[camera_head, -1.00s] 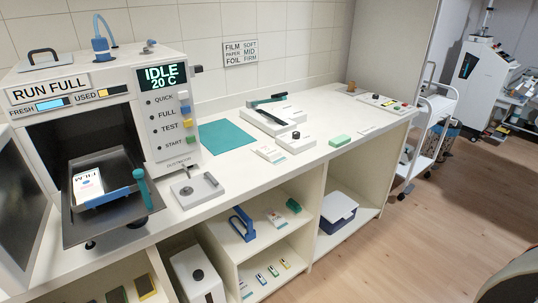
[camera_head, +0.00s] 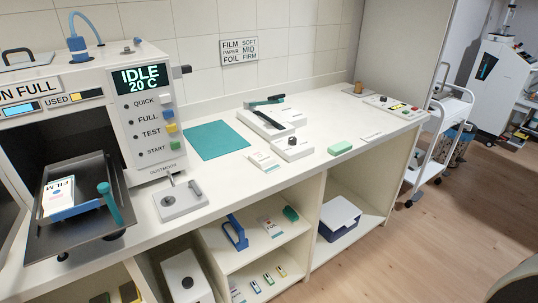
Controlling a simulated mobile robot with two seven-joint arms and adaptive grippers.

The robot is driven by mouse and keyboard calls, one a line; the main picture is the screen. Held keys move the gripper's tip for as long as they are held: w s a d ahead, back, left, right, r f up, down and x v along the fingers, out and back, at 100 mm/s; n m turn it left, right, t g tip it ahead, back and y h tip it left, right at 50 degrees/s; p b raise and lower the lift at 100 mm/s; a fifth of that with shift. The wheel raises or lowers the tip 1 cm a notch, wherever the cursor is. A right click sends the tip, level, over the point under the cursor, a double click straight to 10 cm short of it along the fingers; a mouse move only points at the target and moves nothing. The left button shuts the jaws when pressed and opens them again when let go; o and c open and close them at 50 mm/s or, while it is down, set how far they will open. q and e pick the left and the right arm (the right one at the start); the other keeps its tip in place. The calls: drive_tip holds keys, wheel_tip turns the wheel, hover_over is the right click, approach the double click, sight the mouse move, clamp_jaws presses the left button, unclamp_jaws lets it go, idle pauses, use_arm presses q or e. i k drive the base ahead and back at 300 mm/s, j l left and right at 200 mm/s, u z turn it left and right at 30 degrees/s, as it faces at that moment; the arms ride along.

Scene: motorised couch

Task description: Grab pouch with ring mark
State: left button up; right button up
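A white pouch marked FILM (camera_head: 58,196) lies in the dark tray (camera_head: 110,222) that sticks out of the open machine at left. A small dark mark shows on it, but I cannot tell if it is a ring. Another white pouch with red print (camera_head: 270,228) lies on the upper shelf under the counter; its mark is too small to read. A small white packet (camera_head: 263,162) lies on the counter near the teal mat (camera_head: 218,140). Neither of my grippers shows.
The machine's display (camera_head: 140,79) reads IDLE 20 C. A teal-handled lever (camera_head: 110,203) stands at the tray. A blue handle (camera_head: 236,232) and a green block (camera_head: 290,213) are on the shelf. A lidded bin (camera_head: 339,218) is in the right bay.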

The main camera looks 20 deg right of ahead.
sight(265, 163)
drive_tip(key=i+l+u, duration=0.15)
drive_tip(key=l, duration=0.8)
drive_tip(key=i+l+u, duration=0.15)
drive_tip(key=l, duration=0.85)
drive_tip(key=i+l+u, duration=0.15)
drive_tip(key=l, duration=0.8)
drive_tip(key=k, duration=0.05)
